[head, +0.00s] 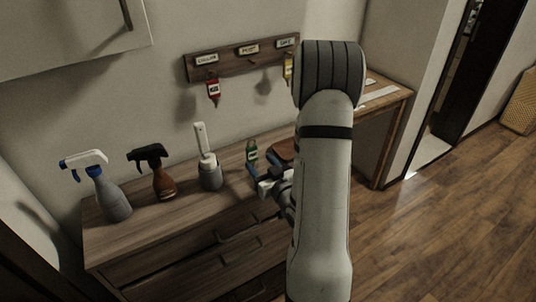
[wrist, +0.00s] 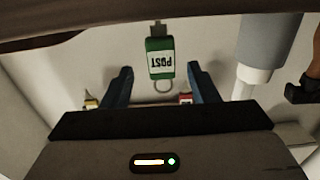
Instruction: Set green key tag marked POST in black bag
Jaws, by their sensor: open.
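The green key tag (wrist: 160,57) marked POST shows in the wrist view, upside down, with a ring at its lower end in that picture. In the head view the green tag (head: 251,151) is just above my gripper (head: 254,174), over the dresser top. My gripper is open. In the wrist view its two blue fingers (wrist: 160,67) stand either side of the tag with clear gaps. I cannot tell what supports the tag. I see no black bag; my arm covers part of the dresser top.
The wall key rack (head: 230,61) holds a red tag (head: 213,90) and a yellow tag (head: 288,68).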

